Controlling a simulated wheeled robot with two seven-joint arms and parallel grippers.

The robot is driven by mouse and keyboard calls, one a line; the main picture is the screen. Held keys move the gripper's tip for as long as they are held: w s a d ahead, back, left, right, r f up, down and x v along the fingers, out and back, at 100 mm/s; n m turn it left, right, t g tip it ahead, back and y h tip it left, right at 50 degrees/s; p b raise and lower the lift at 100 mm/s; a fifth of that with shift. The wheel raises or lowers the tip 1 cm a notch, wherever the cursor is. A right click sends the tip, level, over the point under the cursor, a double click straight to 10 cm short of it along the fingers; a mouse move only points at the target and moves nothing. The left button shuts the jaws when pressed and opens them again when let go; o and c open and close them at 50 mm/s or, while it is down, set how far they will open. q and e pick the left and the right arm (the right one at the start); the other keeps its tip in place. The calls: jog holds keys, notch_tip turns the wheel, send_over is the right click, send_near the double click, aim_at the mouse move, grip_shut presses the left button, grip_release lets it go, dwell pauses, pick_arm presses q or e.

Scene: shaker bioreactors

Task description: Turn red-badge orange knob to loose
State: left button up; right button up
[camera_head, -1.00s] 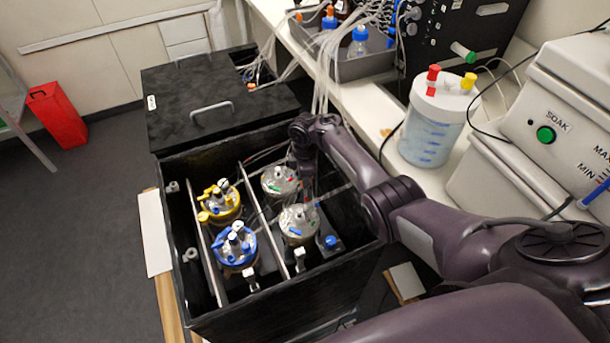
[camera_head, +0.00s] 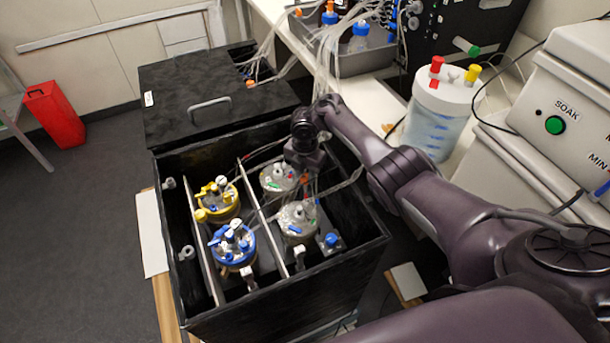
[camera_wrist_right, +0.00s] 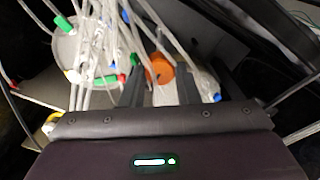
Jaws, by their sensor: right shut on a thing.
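The orange knob (camera_wrist_right: 160,68) shows between the two dark fingers of my right gripper (camera_wrist_right: 161,85) in the right wrist view. The fingers are shut on it. In the head view my right gripper (camera_head: 304,178) reaches down into the black box, between the two steel-lidded vessels on the right side. A small orange spot (camera_head: 303,181) shows just below the gripper there. A small red part (camera_wrist_right: 122,78) lies left of the fingers in the wrist view; I cannot tell whether it is the badge. My left gripper is not in view.
The black box (camera_head: 280,312) also holds a yellow-topped vessel (camera_head: 217,199) and a blue-topped vessel (camera_head: 232,244). The steel-lidded vessels (camera_head: 297,220) are close to the gripper. Clear tubes (camera_wrist_right: 90,45) hang around the fingers. A bench with a white jar (camera_head: 437,115) stands at the right.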

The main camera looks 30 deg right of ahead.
jog(key=shift+s+a+f+n, duration=0.1)
jog(key=shift+s+f+n, duration=0.05)
jog(key=shift+n, duration=0.45)
jog(key=o, duration=1)
jog(key=shift+c, duration=0.2)
notch_tip(320, 180, up, 8)
jog(key=shift+f+p, duration=0.1)
jog(key=shift+p, duration=0.5)
